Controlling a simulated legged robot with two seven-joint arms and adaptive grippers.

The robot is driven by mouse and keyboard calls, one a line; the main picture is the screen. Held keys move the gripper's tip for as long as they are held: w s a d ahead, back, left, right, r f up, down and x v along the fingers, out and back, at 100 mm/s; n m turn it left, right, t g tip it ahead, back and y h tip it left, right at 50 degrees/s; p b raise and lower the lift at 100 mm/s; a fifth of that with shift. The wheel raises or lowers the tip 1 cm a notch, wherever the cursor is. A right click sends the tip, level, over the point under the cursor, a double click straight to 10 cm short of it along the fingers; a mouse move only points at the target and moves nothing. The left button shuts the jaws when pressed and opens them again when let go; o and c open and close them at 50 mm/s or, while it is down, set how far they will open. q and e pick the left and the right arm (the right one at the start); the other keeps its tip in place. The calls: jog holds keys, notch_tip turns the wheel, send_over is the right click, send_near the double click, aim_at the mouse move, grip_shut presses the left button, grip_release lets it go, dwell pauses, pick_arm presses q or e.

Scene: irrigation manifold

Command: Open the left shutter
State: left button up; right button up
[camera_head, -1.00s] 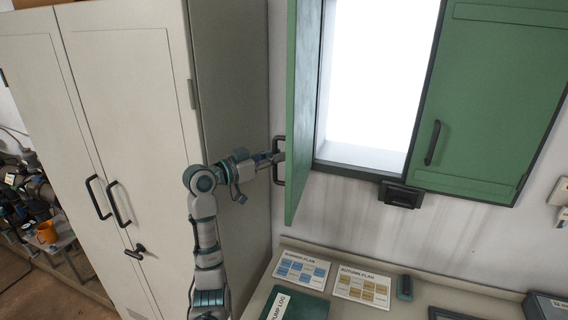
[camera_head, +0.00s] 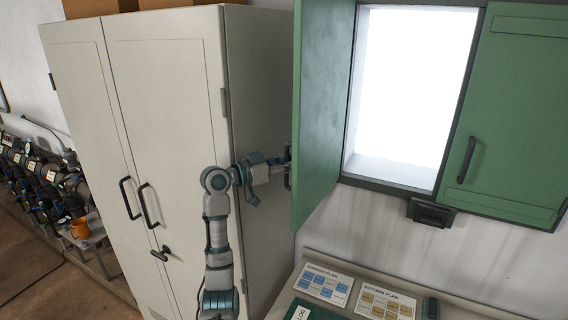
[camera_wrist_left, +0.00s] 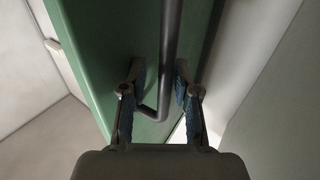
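The left shutter (camera_head: 318,120) is a green panel standing swung out to the left of the bright window opening (camera_head: 413,85), with its inner face toward the head camera. Its dark bar handle (camera_head: 288,180) is on the far side, partly hidden by the shutter edge. My left gripper (camera_head: 283,160) is at this handle. In the left wrist view, the two fingers (camera_wrist_left: 158,78) stand apart on either side of the handle bar (camera_wrist_left: 171,50). A gap shows between the left finger and the bar; contact on the right is unclear. My right gripper is in neither view.
A tall pale cabinet (camera_head: 170,110) stands close to the left of the shutter and my arm. The closed right shutter (camera_head: 510,120) and a dark latch block (camera_head: 431,212) are to the right. A desk with plan cards (camera_head: 325,284) lies below.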

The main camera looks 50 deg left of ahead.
pick_arm(q)
jog(key=shift+w+d, duration=0.25)
jog(key=shift+d, duration=0.1)
jog(key=shift+s+a, duration=0.1)
jog(key=shift+s, duration=0.1)
jog(key=v, duration=1.1)
jog(key=shift+s, duration=0.2)
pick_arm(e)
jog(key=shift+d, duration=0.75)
pick_arm(q)
jog(key=shift+a+f, duration=0.15)
jog(key=shift+a, duration=0.05)
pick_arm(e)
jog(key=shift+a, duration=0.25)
